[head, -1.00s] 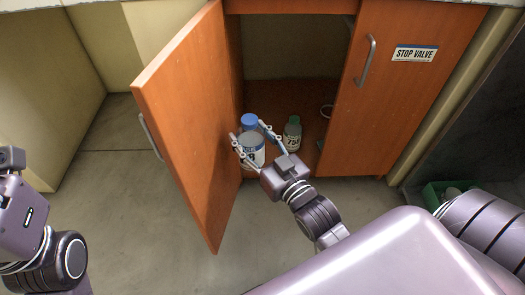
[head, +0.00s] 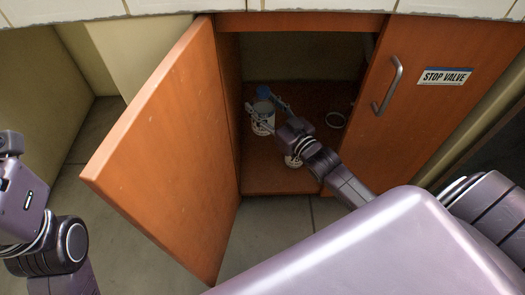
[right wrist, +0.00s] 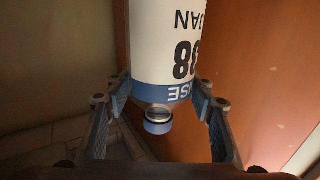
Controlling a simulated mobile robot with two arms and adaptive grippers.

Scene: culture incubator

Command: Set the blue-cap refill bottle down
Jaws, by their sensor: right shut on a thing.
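The blue-cap refill bottle (head: 262,126) is upright inside the open cabinet, near its left wall. It has a white body with a dark printed label and a blue cap. My right gripper (head: 266,106) reaches in through the opening and is shut on it. In the right wrist view, the fingers (right wrist: 163,95) press both sides of the bottle (right wrist: 170,40) at its blue band, just by the cap. I cannot tell whether its base touches the cabinet floor (head: 270,181). Only parts of my left arm show at the left edge; its gripper is out of view.
The left cabinet door (head: 165,150) stands open towards me. The right door (head: 425,100), labelled STOP VALVE, is shut. My right wrist hides most of the middle, where the green-capped bottle stood.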

